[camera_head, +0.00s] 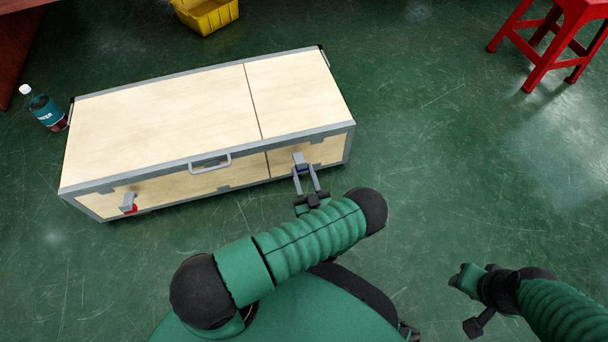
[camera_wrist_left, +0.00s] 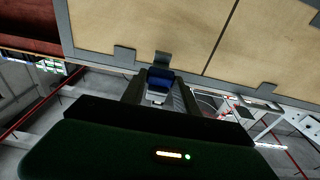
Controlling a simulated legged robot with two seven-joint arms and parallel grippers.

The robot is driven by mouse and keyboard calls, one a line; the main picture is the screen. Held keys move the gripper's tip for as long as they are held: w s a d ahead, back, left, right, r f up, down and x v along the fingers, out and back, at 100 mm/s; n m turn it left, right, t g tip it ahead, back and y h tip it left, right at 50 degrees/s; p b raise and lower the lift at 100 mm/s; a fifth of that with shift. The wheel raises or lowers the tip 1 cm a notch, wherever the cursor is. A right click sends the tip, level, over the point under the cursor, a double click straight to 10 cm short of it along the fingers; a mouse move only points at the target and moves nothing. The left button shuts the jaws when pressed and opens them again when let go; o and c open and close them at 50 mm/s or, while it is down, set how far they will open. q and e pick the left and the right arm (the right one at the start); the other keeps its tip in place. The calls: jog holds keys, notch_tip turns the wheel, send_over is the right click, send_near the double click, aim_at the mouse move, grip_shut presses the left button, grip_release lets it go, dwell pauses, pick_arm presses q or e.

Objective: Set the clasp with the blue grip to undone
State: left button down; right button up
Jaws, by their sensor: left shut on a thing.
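A pale wooden case (camera_head: 165,110) with grey metal edges stands on the floor. The clasp with the blue grip (camera_head: 302,168) is on its front face, right of the handle; its grey top part reaches up to the lid edge. My left gripper (camera_head: 304,176) is shut on this blue grip, which also shows between the two fingers in the left wrist view (camera_wrist_left: 160,80). The fingers partly hide the clasp in the head view. A second clasp with a red grip (camera_head: 130,208) is at the left of the front face.
A grey handle (camera_head: 210,164) sits on the front between the clasps. The green floor right of the case is clear.

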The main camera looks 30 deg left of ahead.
pick_arm(q)
jog(key=shift+d+f, duration=0.15)
jog(key=shift+f, duration=0.05)
jog(key=c, duration=1)
grip_release()
jog(key=shift+o, duration=0.4)
